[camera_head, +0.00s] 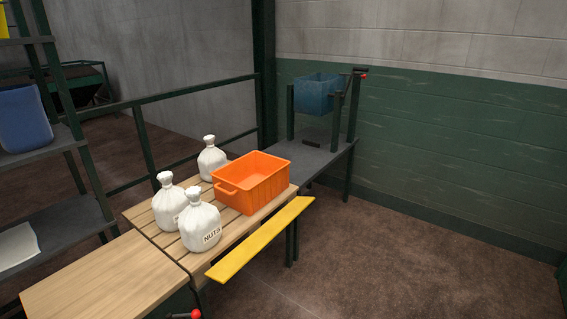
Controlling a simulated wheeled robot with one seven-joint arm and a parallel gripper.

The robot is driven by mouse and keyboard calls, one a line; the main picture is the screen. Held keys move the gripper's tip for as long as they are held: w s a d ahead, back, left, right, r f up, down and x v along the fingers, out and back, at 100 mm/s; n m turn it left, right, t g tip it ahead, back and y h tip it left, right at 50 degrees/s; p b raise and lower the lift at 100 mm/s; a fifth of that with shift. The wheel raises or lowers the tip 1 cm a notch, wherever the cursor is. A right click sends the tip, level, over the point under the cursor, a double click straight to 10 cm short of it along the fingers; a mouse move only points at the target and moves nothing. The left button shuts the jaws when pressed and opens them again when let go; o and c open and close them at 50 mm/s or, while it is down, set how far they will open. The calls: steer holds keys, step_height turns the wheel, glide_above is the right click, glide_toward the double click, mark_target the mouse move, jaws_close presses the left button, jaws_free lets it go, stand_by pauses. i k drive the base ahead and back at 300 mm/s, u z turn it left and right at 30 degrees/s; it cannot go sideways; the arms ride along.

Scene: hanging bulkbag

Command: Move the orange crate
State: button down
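The orange crate (233,200) stands upright on the slatted wooden table (165,238), near its far right end. Its open top faces up and a handle shows on its left end. What I see of its inside looks empty. My gripper is not in view.
Several white tied sacks stand beside the crate: one behind it (212,160), one at left (170,203), and one marked NUTS in front (200,222). A yellow board (260,240) runs along the table's right side. A blue bin (316,95) stands beyond. Brown floor is clear at right.

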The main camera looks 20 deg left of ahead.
mark_target(246, 184)
steer(key=z, duration=0.1)
steer(key=i, duration=2.15)
steer(key=u, duration=1.2)
steer(key=i, duration=1)
steer(key=u, duration=0.65)
